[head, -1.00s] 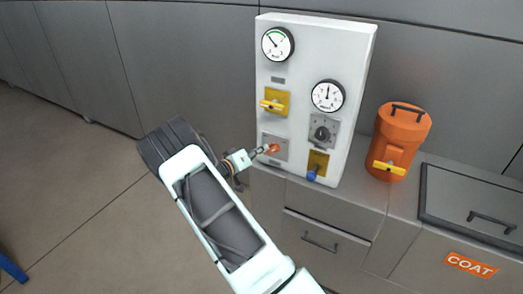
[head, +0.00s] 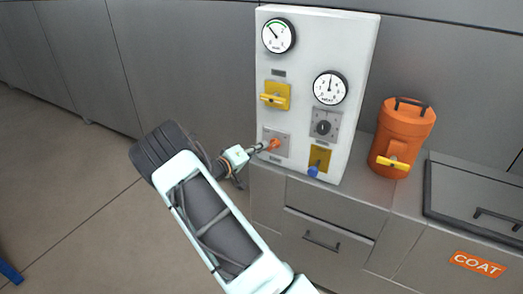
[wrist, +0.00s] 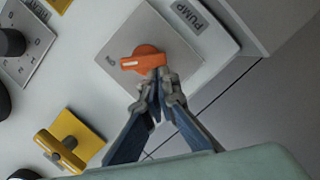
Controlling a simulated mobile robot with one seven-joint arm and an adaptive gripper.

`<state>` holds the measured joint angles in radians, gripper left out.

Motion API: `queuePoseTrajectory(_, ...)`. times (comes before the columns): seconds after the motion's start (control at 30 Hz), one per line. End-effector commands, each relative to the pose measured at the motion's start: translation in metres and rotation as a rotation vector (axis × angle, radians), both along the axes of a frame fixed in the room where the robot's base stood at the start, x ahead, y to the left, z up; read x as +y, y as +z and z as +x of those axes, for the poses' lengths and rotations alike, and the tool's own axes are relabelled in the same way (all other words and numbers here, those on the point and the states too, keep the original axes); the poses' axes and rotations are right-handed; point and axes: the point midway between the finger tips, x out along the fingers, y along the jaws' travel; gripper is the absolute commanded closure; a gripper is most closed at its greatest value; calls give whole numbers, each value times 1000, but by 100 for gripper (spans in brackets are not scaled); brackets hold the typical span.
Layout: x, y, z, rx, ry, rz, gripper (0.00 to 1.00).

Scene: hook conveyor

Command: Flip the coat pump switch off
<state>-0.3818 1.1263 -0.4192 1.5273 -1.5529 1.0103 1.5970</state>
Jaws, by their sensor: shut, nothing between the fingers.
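The pump switch is an orange rotary knob (wrist: 143,60) on a grey square plate (wrist: 178,28), with a label reading PUMP (wrist: 190,14) beside it in the wrist view. In the head view the orange knob (head: 274,144) sits low on the left of the white panel (head: 307,45). My gripper (wrist: 160,76) is shut and empty, its fingertips at the knob's lower edge in the wrist view. They look to be touching or nearly touching it. In the head view my gripper (head: 262,147) reaches the knob from the left.
An orange canister (head: 402,140) stands right of the panel. A COAT label (head: 477,264) is on the cabinet front.

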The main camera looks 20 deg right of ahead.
Motion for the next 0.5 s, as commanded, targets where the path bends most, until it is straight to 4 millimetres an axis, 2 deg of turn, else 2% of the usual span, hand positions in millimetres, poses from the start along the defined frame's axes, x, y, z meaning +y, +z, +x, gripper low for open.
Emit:
queuePoseTrajectory(0.03,0,-7,0,21,0,-19,100)
queuePoseTrajectory(0.5,-1,-20,-2,358,-1,-281,100)
